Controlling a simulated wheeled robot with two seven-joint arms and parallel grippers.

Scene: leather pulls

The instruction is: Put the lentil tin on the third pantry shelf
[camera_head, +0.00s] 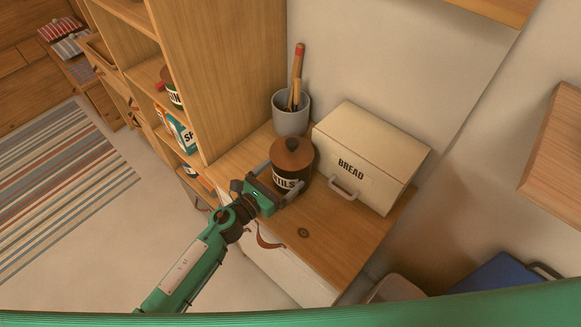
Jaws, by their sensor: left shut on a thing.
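The lentil tin (292,162) is a dark round tin with a brown knobbed lid and a pale label ending in "TILS". It stands upright on the wooden counter (325,242), left of the bread box. My left gripper (285,181) is shut on the tin from the front left, with its fingers on either side of the body. The pantry shelves (172,103) stand at the left behind a tall wooden side panel and hold some packets and tins. Much of their inside is hidden from this angle. My right gripper is not in view.
A cream bread box (371,157) stands close to the tin's right. A grey pot (290,117) with utensils stands behind it. The pantry side panel (228,75) rises between counter and shelves. Bare floor and a striped rug (58,195) lie left.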

